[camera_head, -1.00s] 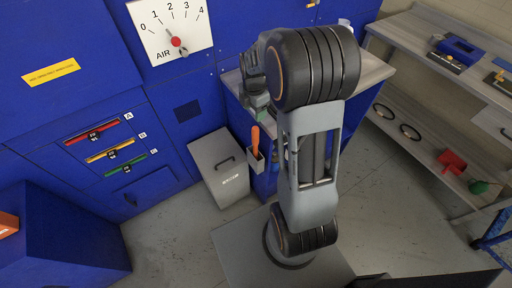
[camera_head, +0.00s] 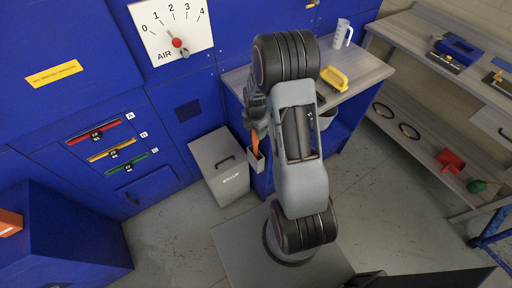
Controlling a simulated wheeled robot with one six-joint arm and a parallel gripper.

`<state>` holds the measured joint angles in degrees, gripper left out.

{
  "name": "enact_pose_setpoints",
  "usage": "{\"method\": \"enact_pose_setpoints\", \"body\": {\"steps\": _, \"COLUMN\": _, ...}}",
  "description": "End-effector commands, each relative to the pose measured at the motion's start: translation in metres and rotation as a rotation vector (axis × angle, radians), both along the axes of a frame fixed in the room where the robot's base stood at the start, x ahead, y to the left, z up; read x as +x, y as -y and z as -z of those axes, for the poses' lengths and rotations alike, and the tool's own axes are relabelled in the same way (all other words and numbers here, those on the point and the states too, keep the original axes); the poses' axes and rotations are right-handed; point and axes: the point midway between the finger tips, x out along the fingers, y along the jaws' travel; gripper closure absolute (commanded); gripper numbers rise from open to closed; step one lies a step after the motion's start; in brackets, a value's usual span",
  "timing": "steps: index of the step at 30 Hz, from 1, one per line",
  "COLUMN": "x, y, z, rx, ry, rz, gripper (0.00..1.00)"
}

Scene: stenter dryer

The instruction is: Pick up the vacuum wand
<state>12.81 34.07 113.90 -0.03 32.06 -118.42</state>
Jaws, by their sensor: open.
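I cannot make out a vacuum wand for certain. An orange-handled item (camera_head: 254,143) stands in a small grey holder (camera_head: 257,162) on the side of the blue bench; its lower part is hidden in the holder. My gripper (camera_head: 261,132) is small and dark, partly hidden by my arm. It is at the bench's left edge, just above and beside the orange handle. Its jaws are open and hold nothing that I can see. I cannot tell whether it touches the handle.
The bench top (camera_head: 365,72) carries a yellow-handled tool (camera_head: 335,77) and a clear jug (camera_head: 342,33). A grey lidded bin (camera_head: 219,166) stands left of the holder. A shelf unit (camera_head: 420,50) with tools stands at the right. The floor (camera_head: 385,215) between is clear.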

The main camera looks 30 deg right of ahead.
Motion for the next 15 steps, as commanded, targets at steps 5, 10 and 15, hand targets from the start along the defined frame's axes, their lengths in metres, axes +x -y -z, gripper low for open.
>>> {"method": "enact_pose_setpoints", "body": {"steps": 5, "x": 0.000, "y": 0.000, "z": 0.017, "rx": 0.001, "ry": -0.001, "rz": 0.000, "gripper": 0.37}}
{"method": "enact_pose_setpoints", "body": {"steps": 10, "x": 0.000, "y": 0.000, "z": 0.022, "rx": 0.000, "ry": 0.000, "rz": 0.000, "gripper": 0.37}}
{"method": "enact_pose_setpoints", "body": {"steps": 15, "x": 0.000, "y": 0.000, "z": 0.022, "rx": 0.000, "ry": 0.000, "rz": 0.000, "gripper": 0.39}}
